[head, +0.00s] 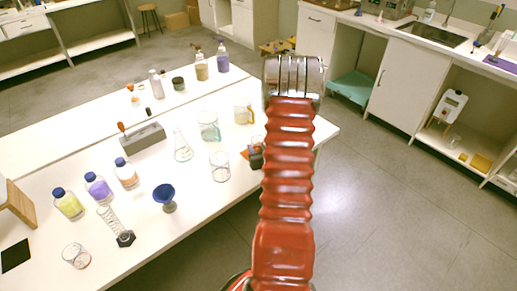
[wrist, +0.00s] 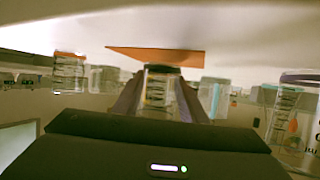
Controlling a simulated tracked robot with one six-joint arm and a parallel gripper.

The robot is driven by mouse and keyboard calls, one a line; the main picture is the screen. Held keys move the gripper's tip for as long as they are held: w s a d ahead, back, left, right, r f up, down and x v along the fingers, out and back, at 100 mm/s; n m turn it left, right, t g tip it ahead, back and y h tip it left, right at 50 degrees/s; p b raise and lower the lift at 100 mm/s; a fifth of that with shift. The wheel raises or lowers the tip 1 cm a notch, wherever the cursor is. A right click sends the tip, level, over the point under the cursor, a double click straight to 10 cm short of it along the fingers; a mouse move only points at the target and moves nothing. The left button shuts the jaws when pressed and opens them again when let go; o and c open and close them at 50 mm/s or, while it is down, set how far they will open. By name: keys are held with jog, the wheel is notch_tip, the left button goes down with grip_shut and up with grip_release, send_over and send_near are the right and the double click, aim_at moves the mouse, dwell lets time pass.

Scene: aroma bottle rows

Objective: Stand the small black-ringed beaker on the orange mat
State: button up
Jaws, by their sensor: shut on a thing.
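The small beaker (wrist: 158,90) is clear glass with a dark ring at its mat-side end in the wrist view. My gripper (wrist: 160,98) is shut on it, with one finger on each side. The orange mat (wrist: 150,54) lies right beside that ringed end; whether they touch, I cannot tell. In the head view only a corner of the orange mat (head: 244,154) shows, next to my gripper (head: 257,155) near the table's right front edge. My arm hides most of the beaker and mat there.
A clear beaker (head: 219,167) stands just left of my gripper. An Erlenmeyer flask (head: 183,147), a teal-handled beaker (head: 208,126) and a yellow-handled one (head: 243,113) stand nearby.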

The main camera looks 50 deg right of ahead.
jog(key=shift+f, duration=0.25)
jog(key=o, duration=1.1)
jog(key=shift+f, duration=0.1)
jog(key=v, duration=1.2)
